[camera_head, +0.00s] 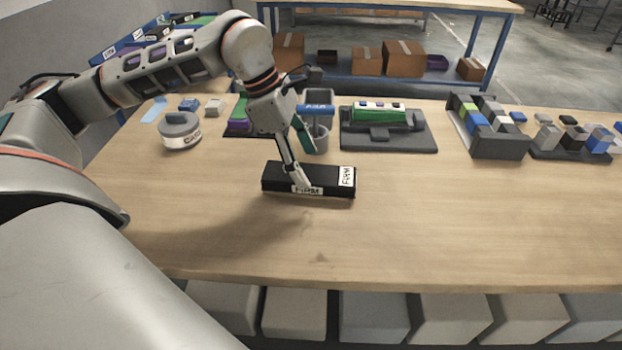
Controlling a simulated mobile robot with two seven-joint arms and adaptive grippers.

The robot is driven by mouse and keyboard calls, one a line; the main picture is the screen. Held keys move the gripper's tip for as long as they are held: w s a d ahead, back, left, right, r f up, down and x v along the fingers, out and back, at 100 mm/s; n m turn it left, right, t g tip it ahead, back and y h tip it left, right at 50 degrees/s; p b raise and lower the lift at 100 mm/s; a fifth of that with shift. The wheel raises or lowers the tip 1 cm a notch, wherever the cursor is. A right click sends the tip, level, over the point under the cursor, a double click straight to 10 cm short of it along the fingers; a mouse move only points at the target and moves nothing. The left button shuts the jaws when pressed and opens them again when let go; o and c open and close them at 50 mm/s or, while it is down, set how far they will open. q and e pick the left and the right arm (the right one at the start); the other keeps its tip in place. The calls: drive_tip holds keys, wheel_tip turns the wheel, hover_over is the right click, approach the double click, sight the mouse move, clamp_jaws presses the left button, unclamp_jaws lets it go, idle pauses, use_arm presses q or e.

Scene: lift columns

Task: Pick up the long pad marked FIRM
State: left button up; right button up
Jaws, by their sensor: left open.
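The long black pad (330,177) lies flat on the wooden table near its middle. White labels reading FIRM show on its right end and on its front side. My left gripper (297,178) reaches down from above onto the middle-left of the pad. One finger shows in front of the pad's top and front side. The gripper is open, and I cannot tell whether its fingers touch the pad. The far finger is partly hidden. My right gripper is not in view.
Behind the pad stand a grey cup (320,139) and a dark tray (390,148) with a green piece. A round grey-white container (180,132) stands at the left. Block racks (490,147) stand at the right. The table's front (400,235) is clear.

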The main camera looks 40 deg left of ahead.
sight(309, 173)
use_arm(q)
drive_tip(key=x, duration=0.4)
drive_tip(key=shift+a+f, duration=0.2)
drive_tip(key=shift+a, duration=0.05)
drive_tip(key=c, duration=1.6)
drive_tip(key=shift+o, duration=0.2)
drive_tip(key=shift+r, duration=0.1)
